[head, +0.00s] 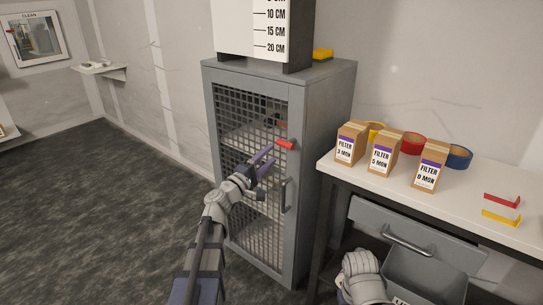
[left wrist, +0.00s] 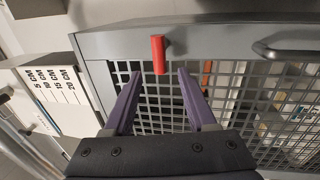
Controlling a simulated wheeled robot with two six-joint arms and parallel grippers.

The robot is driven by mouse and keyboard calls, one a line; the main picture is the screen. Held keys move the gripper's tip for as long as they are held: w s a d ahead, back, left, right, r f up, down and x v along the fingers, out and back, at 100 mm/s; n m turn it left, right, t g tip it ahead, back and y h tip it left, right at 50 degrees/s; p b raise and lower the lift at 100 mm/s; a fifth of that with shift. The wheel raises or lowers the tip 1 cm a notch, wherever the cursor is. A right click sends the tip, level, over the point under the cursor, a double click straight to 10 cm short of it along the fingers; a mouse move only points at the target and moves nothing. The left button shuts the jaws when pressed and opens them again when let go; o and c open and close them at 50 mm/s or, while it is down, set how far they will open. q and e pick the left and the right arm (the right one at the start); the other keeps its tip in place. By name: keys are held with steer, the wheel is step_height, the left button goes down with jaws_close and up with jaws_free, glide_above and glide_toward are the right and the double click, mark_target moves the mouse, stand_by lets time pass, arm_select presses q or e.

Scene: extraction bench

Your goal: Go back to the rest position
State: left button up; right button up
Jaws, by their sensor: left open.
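My left gripper (head: 270,157) is open and empty in front of the mesh door of the grey cabinet (head: 327,130). Its purple fingers point at the door, just short of a red latch handle (head: 285,144). In the left wrist view the latch handle (left wrist: 158,55) lies ahead, between the lines of the two open fingertips (left wrist: 159,76), and I see no contact. The door looks shut. Part of my right arm (head: 364,276) shows at the bottom of the head view, but its fingers do not show.
A white-topped bench (head: 455,205) stands right of the cabinet, with filter boxes (head: 383,153), tape rolls (head: 458,156) and a drawer (head: 415,235). A grey bin (head: 425,275) sits below. A door handle (head: 284,195) juts out. The carpet (head: 90,200) at left is clear.

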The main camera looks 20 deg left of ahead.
arm_select(q)
steer(key=s+d+f+m+g+h+p, duration=0.1)
steer(key=s+d+m+g+p, duration=0.25)
steer(key=d, duration=0.45)
steer(key=s+d+f+m+g+h+p, duration=0.1)
steer(key=s+d+m+g+h+p, duration=0.15)
steer(key=s+d+m+g, duration=0.4)
steer(key=s+d+f+m+g+p, duration=0.15)
steer(key=d+p, duration=0.25)
steer(key=d, duration=0.6)
steer(key=s+d+f+m+g+y+p, duration=0.3)
steer(key=s+g+p, duration=0.1)
steer(key=s, duration=0.3)
steer(key=s+a+m+g+y+p, duration=0.1)
steer(key=s+a+g+y+p, duration=0.1)
steer(key=s+a+y+p, duration=0.1)
steer(key=s+a+r+m+g+y+p, duration=0.1)
steer(key=s+a+m+g+y+p, duration=0.1)
steer(key=s+y, duration=0.4)
steer(key=shift+s+a+p, duration=0.75)
steer(key=shift+s+p, duration=0.2)
steer(key=shift+s, duration=0.05)
steer(key=shift+r+m, duration=0.1)
steer(key=shift+m, duration=0.15)
